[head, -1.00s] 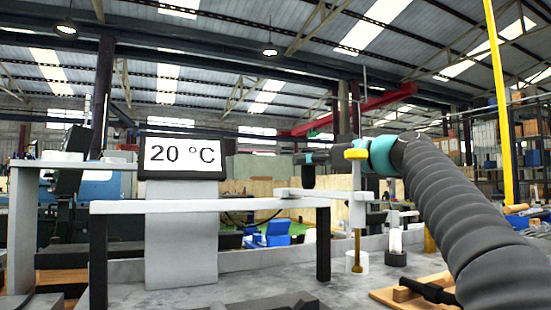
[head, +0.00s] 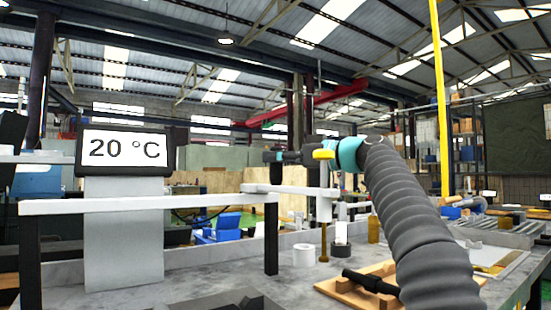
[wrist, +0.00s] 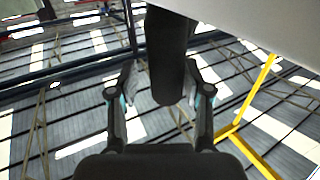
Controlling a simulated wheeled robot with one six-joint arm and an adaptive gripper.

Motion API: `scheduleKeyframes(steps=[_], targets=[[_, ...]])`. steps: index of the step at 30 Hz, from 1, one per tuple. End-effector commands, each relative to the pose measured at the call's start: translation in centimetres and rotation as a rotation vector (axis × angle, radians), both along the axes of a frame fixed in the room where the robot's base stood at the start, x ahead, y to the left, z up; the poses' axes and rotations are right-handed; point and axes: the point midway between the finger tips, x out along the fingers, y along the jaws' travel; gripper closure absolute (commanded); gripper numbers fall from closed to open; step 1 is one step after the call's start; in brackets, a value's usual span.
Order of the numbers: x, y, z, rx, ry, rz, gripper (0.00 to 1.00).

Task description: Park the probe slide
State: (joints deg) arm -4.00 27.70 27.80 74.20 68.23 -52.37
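In the head view, the probe slide is a white bar (head: 300,190) at the right end of a white rail (head: 150,203). A dark upright handle (head: 275,172) stands on it. A vertical probe with a yellow knob (head: 323,153) and a gold stem (head: 323,240) hangs at its right part. My gripper (head: 280,156) is at the handle, its fingers small there. In the wrist view, the two fingers of my gripper (wrist: 160,82) stand apart on either side of the dark handle (wrist: 172,55). The right finger looks close to it; a gap shows at the left. Contact is unclear.
A display reading 20 °C (head: 125,150) stands at the left. A white cylinder (head: 304,255) and a dark-based post (head: 341,245) stand on the bench by the probe. A wooden board with a black tool (head: 370,282) lies at the front right.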

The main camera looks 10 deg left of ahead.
Motion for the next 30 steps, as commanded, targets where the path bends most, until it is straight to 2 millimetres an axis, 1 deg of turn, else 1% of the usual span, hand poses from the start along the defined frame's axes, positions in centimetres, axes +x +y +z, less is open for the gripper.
scheduleKeyframes(steps=[9,14,17,24,30], targets=[[-0.2,0.3,0.0,-0.001,0.0,0.007,0.42],[-0.5,-0.7,0.0,-0.001,0.002,0.005,0.42],[-1.0,-1.8,0.0,-0.002,0.001,0.004,0.42],[-2.8,-6.5,0.1,-0.001,0.0,0.001,0.42],[-4.0,-9.4,0.0,-0.001,0.0,0.002,0.42]])
